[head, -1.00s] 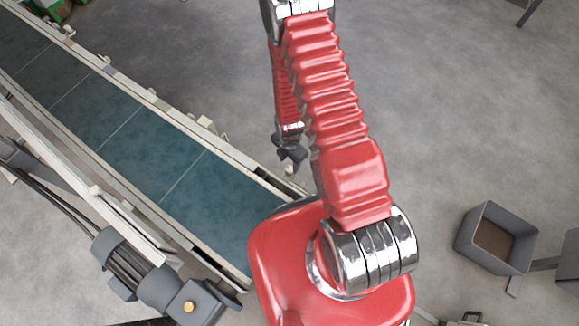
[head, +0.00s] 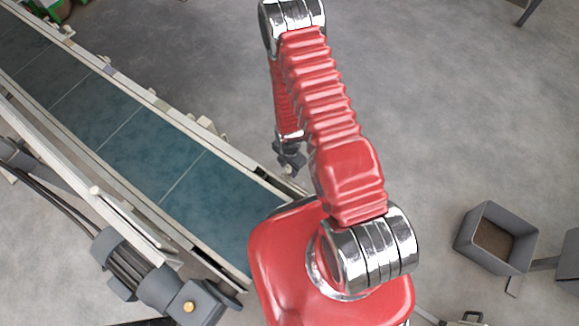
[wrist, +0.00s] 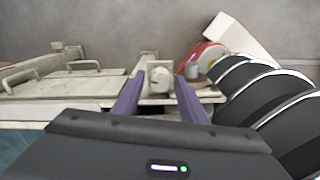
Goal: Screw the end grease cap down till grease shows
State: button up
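My gripper (head: 290,165) shows small and dark in the head view, beside the near right edge of the conveyor and partly behind my arm. In the wrist view its two purple-grey fingers (wrist: 161,78) stand apart and point forward. A pale, rounded knob (wrist: 160,76), which looks like the grease cap, shows between the fingertips with a gap on each side. I cannot tell how far beyond the tips it is. No grease can be made out. The cap cannot be made out in the head view.
The teal conveyor belt (head: 140,135) with pale side rails runs diagonally at left. A grey motor (head: 130,265) sits at its near side. A grey open bin (head: 497,238) stands at right. In the wrist view, a pale frame with handles (wrist: 60,82) lies left of the fingers.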

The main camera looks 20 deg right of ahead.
jog(key=c, duration=0.8)
jog(key=shift+c, duration=0.2)
jog(key=shift+m, duration=0.4)
jog(key=m, duration=0.9)
jog(key=o, duration=1.1)
jog(key=shift+c, duration=0.2)
